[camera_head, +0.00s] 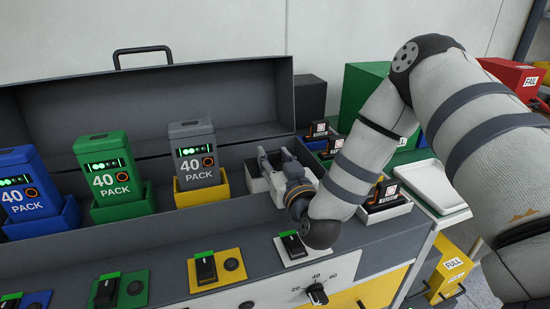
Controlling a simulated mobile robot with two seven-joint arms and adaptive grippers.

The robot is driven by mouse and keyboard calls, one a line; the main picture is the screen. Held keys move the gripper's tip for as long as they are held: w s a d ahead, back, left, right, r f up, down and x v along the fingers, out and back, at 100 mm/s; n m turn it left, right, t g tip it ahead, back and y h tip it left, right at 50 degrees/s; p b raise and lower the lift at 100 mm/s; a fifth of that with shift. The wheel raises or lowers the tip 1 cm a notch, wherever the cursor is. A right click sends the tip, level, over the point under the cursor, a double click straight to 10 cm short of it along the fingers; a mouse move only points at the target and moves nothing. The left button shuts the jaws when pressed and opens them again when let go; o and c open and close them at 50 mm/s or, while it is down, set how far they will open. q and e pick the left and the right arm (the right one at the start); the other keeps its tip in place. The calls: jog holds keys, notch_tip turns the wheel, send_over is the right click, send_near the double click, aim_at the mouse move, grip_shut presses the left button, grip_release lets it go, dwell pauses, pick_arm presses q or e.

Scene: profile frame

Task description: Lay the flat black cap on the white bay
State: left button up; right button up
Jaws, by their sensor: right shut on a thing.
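My right gripper (275,158) comes in from the right and is over the white bay (255,183), the rightmost bay in the long grey case. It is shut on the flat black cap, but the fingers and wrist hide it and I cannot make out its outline. I cannot tell whether the cap touches the bay. The bay's right part is behind my gripper. My left gripper is not in view.
Blue (27,185), green (110,178) and grey (195,155) packs stand upright left of the white bay. The case's raised lid (150,105) is behind them. Switch plates line the front panel. A black module (386,192) sits right of my forearm.

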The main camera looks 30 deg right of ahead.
aim_at(275, 168)
jog(key=shift+s+f, duration=0.1)
jog(key=shift+f, duration=0.4)
jog(key=shift+r, duration=0.2)
jog(key=shift+r, duration=2.45)
